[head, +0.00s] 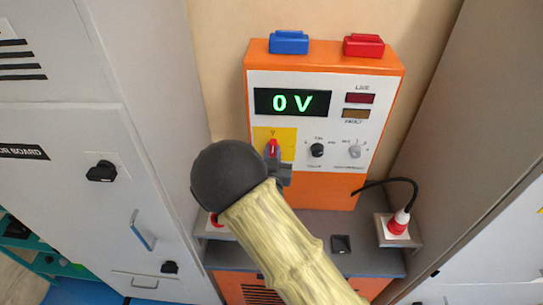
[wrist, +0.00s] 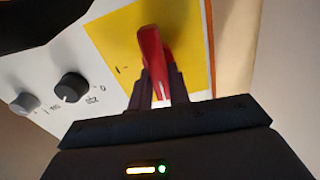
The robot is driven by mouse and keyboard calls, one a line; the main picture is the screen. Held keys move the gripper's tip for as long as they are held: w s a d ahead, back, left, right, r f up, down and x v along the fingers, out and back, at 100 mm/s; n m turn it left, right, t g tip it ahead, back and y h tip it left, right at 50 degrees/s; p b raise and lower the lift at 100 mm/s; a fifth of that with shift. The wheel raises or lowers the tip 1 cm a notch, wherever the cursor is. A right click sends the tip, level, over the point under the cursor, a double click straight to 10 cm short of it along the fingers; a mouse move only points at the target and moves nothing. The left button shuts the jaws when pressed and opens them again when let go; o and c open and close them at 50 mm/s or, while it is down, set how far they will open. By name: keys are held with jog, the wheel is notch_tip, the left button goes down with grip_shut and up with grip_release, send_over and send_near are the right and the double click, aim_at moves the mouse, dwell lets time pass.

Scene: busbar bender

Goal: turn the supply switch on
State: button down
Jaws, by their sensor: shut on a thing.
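The supply switch is a red handle (head: 272,147) on a yellow plate (head: 288,136) at the left of the orange machine's white panel. In the wrist view the red handle (wrist: 152,62) stands between the two dark fingers of my gripper (wrist: 156,90), which are shut on it. The yellow plate (wrist: 112,38) fills the area behind it. In the head view my gripper (head: 279,168) is mostly hidden behind my arm. The display (head: 292,102) reads 0 V in green. The LIVE lamp (head: 360,98) looks dark red and the FAULT lamp (head: 355,113) dull brown.
A black knob (head: 317,150) and a grey knob (head: 354,151) sit right of the switch. Blue (head: 289,42) and red (head: 363,45) connectors stand on top. Grey cabinets (head: 65,90) flank the machine.

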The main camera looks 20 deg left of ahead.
jog(key=m+b, duration=0.1)
jog(key=b, duration=0.2)
jog(key=m+b, duration=0.2)
jog(key=b, duration=0.1)
jog(key=f+m+b, duration=0.1)
jog(key=b, duration=0.2)
jog(key=shift+w+d+m, duration=0.1)
jog(key=shift+d+m, duration=0.15)
jog(key=shift+m, duration=0.05)
jog(key=m+b, duration=0.4)
jog(key=b, duration=0.3)
jog(key=m+b, duration=0.4)
jog(key=b, duration=0.4)
jog(key=m+b, duration=0.4)
jog(key=b, duration=0.3)
jog(key=shift+d+f, duration=0.3)
jog(key=shift+b, duration=0.3)
jog(key=shift+m, duration=0.3)
jog(key=c, duration=1.3)
grip_release()
jog(key=shift+r, duration=0.15)
